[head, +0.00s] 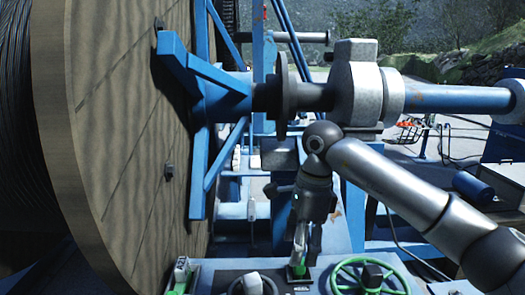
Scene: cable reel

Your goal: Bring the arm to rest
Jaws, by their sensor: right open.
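My right arm (415,200) comes in from the lower right, bends at a joint near the middle, and hangs down toward the control console. Its gripper (307,250) points down with its fingers apart, just over or beside a small green-based control (298,271) on the console. I cannot tell whether a finger touches that control, and nothing is clearly held. My left gripper is not in view.
A large wooden cable reel (125,130) fills the left side. A blue bracket (215,95) and blue shaft (455,98) join it from the right. A green handwheel (370,275), a dark knob (253,284) and another lever (181,272) sit on the console.

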